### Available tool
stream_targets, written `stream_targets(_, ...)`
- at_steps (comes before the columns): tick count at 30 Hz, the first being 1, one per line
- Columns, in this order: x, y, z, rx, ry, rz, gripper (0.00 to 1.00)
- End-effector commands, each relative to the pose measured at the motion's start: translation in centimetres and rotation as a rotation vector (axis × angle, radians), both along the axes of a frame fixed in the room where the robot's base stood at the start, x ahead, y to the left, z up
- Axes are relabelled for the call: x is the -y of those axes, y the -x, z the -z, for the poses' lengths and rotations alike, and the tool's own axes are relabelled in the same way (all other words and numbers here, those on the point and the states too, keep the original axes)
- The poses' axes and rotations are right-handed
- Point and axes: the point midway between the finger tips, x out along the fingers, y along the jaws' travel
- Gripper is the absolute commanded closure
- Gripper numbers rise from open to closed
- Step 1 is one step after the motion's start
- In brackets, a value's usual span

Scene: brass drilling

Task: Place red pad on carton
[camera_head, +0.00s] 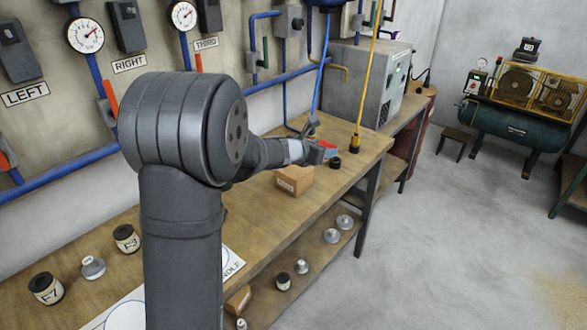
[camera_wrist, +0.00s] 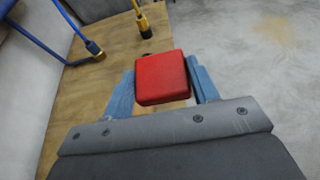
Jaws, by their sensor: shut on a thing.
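A red pad (camera_wrist: 160,78) sits between the two blue fingers of my gripper (camera_wrist: 163,92) in the wrist view, and the gripper is shut on it. In the head view the red pad (camera_head: 326,145) shows as a small red patch at the end of my gripper (camera_head: 322,152), held above the bench near its right end. A brown carton (camera_head: 295,180) stands on the bench below and slightly left of the gripper in the head view. The pad is apart from the carton. The underside of the pad is hidden.
The wooden bench (camera_head: 262,215) has a small black round part (camera_head: 335,163) beside the gripper. A yellow-ended hose (camera_head: 355,140) hangs at its far end, and a blue hose (camera_head: 317,85) hangs near the gripper. Labelled cans (camera_head: 126,238) stand at the near left.

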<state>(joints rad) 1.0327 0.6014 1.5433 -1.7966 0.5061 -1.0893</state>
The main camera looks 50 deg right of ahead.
Motion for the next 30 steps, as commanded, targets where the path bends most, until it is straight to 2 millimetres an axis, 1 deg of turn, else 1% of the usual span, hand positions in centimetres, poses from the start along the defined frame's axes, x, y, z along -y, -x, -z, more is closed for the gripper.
stream_targets(2, 0.1, -0.7, 0.6, -0.001, -0.001, 0.0, 0.69)
stream_targets(4, 0.0, -1.9, 1.4, -0.002, -0.003, -0.003, 0.69)
stream_targets(12, -0.1, -8.1, 5.1, -0.001, -0.002, -0.002, 0.69)
stream_targets(15, -0.2, -9.9, 6.1, -0.001, -0.002, -0.001, 0.69)
stream_targets(18, -0.2, -10.9, 6.7, -0.001, 0.0, 0.001, 0.69)
stream_targets(22, -0.2, -11.4, 7.4, -0.001, -0.001, 0.001, 0.69)
stream_targets(27, -0.2, -11.3, 9.9, -0.004, -0.002, 0.001, 0.69)
stream_targets(30, -0.2, -11.3, 10.8, -0.002, -0.001, 0.001, 0.69)
